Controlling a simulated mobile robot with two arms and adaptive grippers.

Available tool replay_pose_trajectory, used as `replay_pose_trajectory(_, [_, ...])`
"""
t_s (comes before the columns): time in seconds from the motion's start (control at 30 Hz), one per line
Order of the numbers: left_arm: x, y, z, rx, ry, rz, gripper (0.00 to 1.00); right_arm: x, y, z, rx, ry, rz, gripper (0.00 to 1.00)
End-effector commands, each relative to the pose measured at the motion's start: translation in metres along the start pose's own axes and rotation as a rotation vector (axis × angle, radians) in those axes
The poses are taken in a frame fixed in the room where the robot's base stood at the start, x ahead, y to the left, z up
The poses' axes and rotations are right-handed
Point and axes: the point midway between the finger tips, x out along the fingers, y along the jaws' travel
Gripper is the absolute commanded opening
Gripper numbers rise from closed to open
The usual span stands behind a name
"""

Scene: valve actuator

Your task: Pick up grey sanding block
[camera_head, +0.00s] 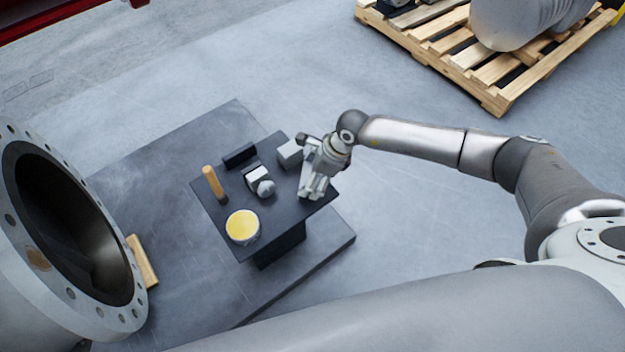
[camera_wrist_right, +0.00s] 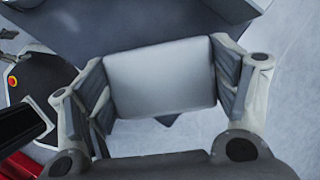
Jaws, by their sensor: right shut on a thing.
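The grey sanding block (camera_wrist_right: 160,77) fills the space between the two finger pads of my right gripper (camera_wrist_right: 163,85) in the right wrist view. Both pads press against its sides, so the gripper is shut on it. In the head view my right gripper (camera_head: 312,182) is over the right end of the small dark table (camera_head: 280,222). A grey block (camera_head: 289,153) shows just left of the fingers there. Whether the held block touches the tabletop I cannot tell. My left gripper is not in view.
On the table stand a yellow-topped round tin (camera_head: 242,226), a wooden-handled upright tool (camera_head: 211,180), a black block (camera_head: 239,155) and a grey-white fitting (camera_head: 261,184). A large flanged pipe (camera_head: 65,235) is at the left. A wooden pallet (camera_head: 490,60) lies at the top right.

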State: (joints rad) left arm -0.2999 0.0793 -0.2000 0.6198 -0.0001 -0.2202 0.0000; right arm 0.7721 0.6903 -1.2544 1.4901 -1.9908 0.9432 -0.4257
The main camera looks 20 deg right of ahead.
Motion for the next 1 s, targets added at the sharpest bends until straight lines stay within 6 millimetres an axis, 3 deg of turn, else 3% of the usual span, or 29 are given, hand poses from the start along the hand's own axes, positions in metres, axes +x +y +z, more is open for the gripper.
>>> replay_pose_trajectory(0.4, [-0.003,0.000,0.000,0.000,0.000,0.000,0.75,-0.070,0.052,0.005,-0.004,0.000,0.000,0.53])
replay_pose_trajectory(0.7, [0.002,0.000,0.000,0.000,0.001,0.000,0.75,-0.097,0.100,-0.006,-0.002,0.000,0.000,0.53])
replay_pose_trajectory(1.0, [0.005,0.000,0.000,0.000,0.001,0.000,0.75,-0.113,0.125,-0.010,-0.001,0.000,-0.001,0.53])
